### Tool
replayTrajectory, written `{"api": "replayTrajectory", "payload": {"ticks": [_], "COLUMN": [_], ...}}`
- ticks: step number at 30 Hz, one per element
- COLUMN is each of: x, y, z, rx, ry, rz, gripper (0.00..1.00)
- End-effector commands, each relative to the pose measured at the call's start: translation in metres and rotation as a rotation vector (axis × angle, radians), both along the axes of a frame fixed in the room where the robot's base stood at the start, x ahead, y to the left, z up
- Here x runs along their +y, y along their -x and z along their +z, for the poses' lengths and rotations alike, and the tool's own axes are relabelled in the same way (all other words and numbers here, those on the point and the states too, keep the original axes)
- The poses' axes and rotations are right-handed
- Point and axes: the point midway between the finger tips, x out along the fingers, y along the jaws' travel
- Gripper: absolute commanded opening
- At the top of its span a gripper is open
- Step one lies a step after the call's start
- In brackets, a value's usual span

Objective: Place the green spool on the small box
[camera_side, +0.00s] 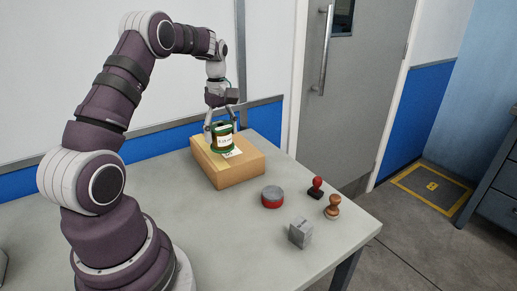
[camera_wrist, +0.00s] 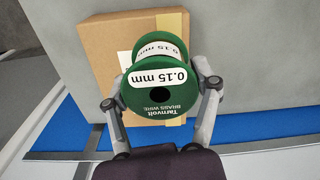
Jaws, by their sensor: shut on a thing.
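The green spool (camera_side: 222,139) has a white label and sits upright between my gripper's fingers, over the top of the small box (camera_side: 240,173), a brown cardboard carton. In the side view its lower rim looks to be at the box top; I cannot tell if it touches or hovers slightly. My gripper (camera_side: 221,128) is shut on the spool from both sides. In the wrist view the green spool (camera_wrist: 158,88) shows its "0.15 mm" label, with gripper fingers (camera_wrist: 160,92) on either side. The small box (camera_wrist: 108,45) lies beneath, partly hidden by the spool.
A red and grey round tin (camera_side: 272,197), a red stamp (camera_side: 316,188), a wooden-handled stamp (camera_side: 332,207) and a grey block (camera_side: 300,232) stand right of the box. The table (camera_side: 235,235) is clear in front of the box. A wall is behind it.

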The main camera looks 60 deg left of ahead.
Motion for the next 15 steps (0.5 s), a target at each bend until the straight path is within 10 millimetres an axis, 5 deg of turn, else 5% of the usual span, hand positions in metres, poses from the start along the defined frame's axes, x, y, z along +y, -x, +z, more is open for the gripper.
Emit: {"api": "replayTrajectory", "payload": {"ticks": [9,15], "x": [0.003,0.003], "y": [-0.004,-0.004], "z": [-0.035,-0.035], "rx": [0.001,-0.002], "ry": [-0.001,-0.002], "rz": [-0.001,0.0], "gripper": [0.22,0.22]}}
